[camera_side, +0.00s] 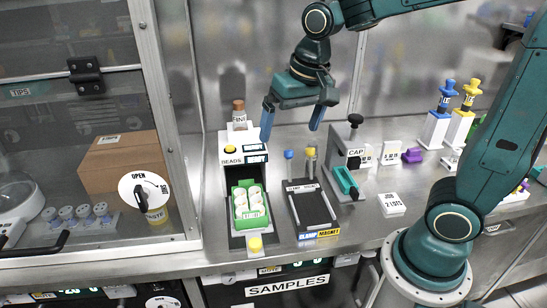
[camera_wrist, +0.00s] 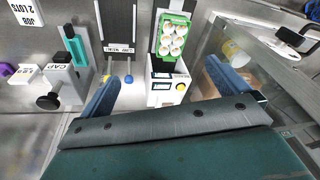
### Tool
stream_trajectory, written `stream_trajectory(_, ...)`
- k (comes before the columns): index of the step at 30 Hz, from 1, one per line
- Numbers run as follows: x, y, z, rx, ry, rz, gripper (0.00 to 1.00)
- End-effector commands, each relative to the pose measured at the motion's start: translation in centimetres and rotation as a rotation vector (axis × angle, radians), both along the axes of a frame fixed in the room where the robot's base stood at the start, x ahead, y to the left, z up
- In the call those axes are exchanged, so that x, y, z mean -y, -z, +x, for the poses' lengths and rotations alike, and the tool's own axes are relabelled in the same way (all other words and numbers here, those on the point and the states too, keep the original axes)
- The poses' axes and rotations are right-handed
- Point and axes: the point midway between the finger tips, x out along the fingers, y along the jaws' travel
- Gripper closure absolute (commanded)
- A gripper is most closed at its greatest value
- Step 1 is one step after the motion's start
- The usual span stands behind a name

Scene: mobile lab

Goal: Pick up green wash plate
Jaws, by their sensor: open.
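The green wash plate (camera_side: 249,206) holds several round white items and sits in the white bead dispenser station (camera_side: 238,158), below its opening. It also shows in the wrist view (camera_wrist: 172,38), upper middle, beyond my fingers. My gripper (camera_side: 291,118) is open and empty, pointing down above the back of the counter, higher than the plate and to its right. In the wrist view my two blue fingers (camera_wrist: 165,92) are wide apart, with nothing between them but the bench and the station behind.
A black magnet tray (camera_side: 314,210) labelled clamp and magnet stands right of the station. A cap press (camera_side: 347,165) with a teal part is further right. A glass cabinet (camera_side: 95,120) frames the left side. A small label block (camera_side: 391,205) lies on the counter.

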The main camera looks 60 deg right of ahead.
Motion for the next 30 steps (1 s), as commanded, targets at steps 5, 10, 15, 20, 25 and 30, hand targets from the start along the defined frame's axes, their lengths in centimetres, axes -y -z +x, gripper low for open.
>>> stream_trajectory(5,-0.4,2.2,3.3,-0.063,0.086,0.018,0.0)
stream_trajectory(10,-0.7,4.6,6.1,-0.116,0.171,0.03,0.0)
stream_trajectory(15,-1.1,7.4,8.7,-0.168,0.258,0.036,0.0)
stream_trajectory(20,-1.4,10.0,10.6,-0.209,0.327,0.038,0.0)
stream_trajectory(25,-1.6,11.6,11.6,-0.232,0.369,0.038,0.0)
stream_trajectory(30,-1.6,12.0,11.8,-0.237,0.381,0.038,0.0)
